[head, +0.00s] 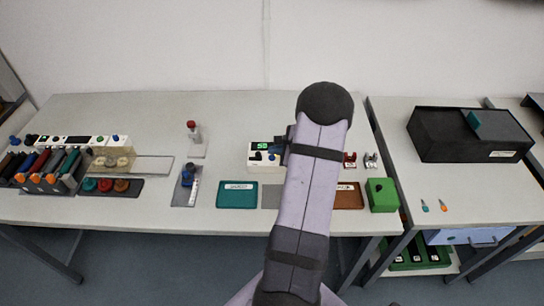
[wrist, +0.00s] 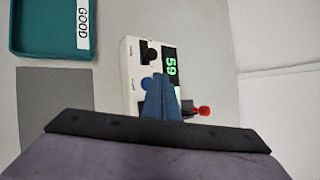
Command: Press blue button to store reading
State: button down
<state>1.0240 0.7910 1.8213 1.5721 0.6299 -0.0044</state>
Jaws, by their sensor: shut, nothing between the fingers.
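A white meter box (head: 256,165) stands at the middle of the bench, partly behind my arm. In the wrist view, the box (wrist: 131,60) has a green lit display (wrist: 171,64) that seems to read 59, a black knob (wrist: 148,52) and a round blue button (wrist: 146,84). My gripper (wrist: 159,82) is shut and empty. Its blue fingertips are over the box, just beside the blue button in the picture, and hide part of the box. I cannot tell whether they touch it.
A teal tray (wrist: 50,48) marked GOOD and a grey mat (wrist: 55,110) lie beside the box. A red-tipped item (wrist: 203,111) is close to my fingers. A brown tray (head: 349,196) and green box (head: 382,195) stand to the right in the head view.

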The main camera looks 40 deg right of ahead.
jog(key=shift+r, duration=0.1)
notch_tip(320, 180, up, 5)
jog(key=p, duration=0.3)
dwell(0.5)
dwell(0.7)
